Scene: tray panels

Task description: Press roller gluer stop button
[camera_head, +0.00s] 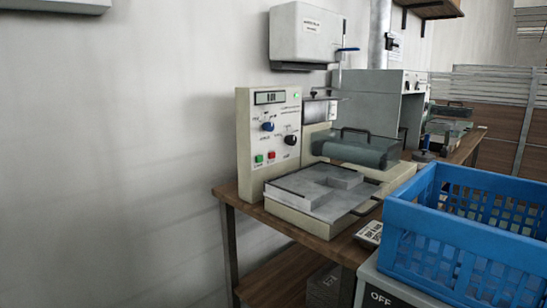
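The roller gluer (270,140) is a cream machine standing on a wooden bench. Its upright control panel faces me, with a small display (270,97), a blue knob (268,126) and a black knob (290,140). Neither of my grippers shows in the head view.
A blue crate (460,234) stands at the front right, on a grey surface marked OFF. A grey tray with blocks (312,201) lies in front of the gluer's roller (355,150). A wall box (305,36) hangs above. The space left of the bench is clear.

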